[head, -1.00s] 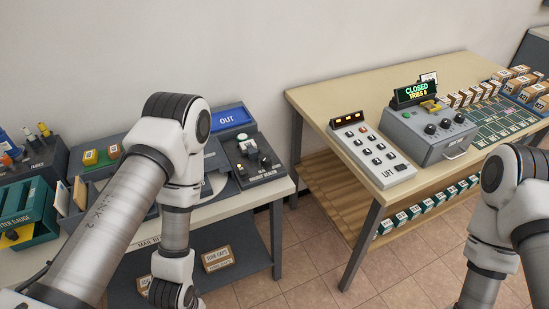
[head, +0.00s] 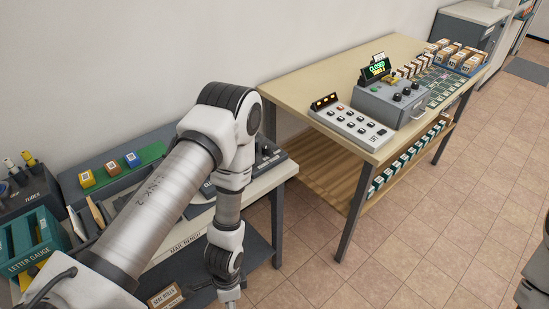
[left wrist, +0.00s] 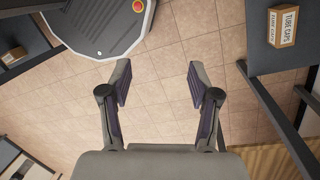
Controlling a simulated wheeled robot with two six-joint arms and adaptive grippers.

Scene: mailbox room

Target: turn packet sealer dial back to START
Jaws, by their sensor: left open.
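The packet sealer (head: 268,152), a dark box with knobs, stands at the right end of the near left bench. My left arm covers most of it in the head view, and its dial setting cannot be read. My left gripper (head: 230,302) hangs below and in front of the bench at the bottom edge of the head view. In the left wrist view the left gripper (left wrist: 158,84) has its fingers spread with nothing between them, over the tiled floor. My right gripper is out of view; only a bit of my right arm shows at the right edge.
A lower bench shelf holds a tube caps box (left wrist: 284,25). A wooden table (head: 312,78) stands to the right with a button panel (head: 350,122) and a grey box reading CLOSED (head: 390,103). The tiled floor (head: 440,220) in front is clear.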

